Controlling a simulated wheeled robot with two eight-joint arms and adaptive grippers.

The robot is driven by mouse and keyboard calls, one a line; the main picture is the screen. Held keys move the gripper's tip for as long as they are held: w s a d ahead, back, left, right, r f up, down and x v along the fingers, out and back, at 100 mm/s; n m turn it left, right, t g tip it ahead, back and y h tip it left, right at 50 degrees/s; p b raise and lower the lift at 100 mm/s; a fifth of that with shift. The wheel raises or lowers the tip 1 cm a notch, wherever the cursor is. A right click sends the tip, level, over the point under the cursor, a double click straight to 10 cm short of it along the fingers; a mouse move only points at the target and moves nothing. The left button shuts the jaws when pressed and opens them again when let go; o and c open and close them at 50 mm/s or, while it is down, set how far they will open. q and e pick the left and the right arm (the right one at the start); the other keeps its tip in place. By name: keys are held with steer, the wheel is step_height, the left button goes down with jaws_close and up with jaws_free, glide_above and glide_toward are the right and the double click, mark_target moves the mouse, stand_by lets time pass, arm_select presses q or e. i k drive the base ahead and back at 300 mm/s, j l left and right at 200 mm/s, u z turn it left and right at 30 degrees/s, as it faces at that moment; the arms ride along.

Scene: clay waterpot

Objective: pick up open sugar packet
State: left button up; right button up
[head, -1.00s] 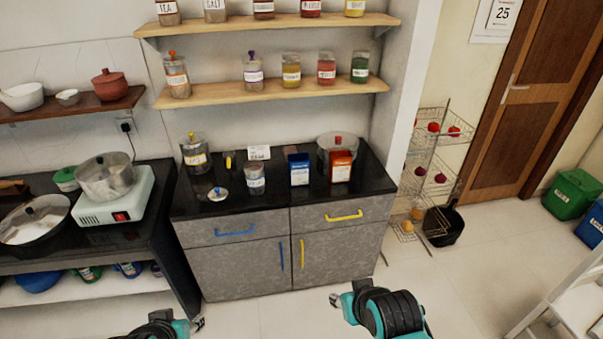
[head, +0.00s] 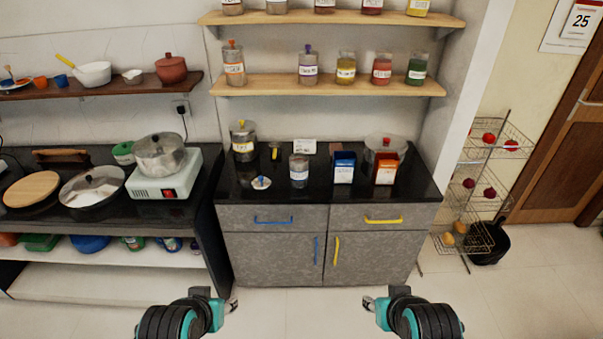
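My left gripper (head: 232,305) and my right gripper (head: 369,304) are low in the head view, in front of the cabinet and well short of the packets. Neither visibly holds anything. Their fingers are too small to show whether they are open or shut.
A labelled glass jar (head: 299,171) stands left of the blue packet, and a larger clear container (head: 376,148) stands behind the orange one. A spice shelf (head: 300,86) hangs above. The floor before the cabinet is clear.

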mark_target(344, 163)
steer(key=i+u, duration=0.25)
steer(key=i, duration=0.35)
steer(key=i+l+u, duration=0.2)
steer(key=i, duration=0.4)
steer(key=j, duration=0.1)
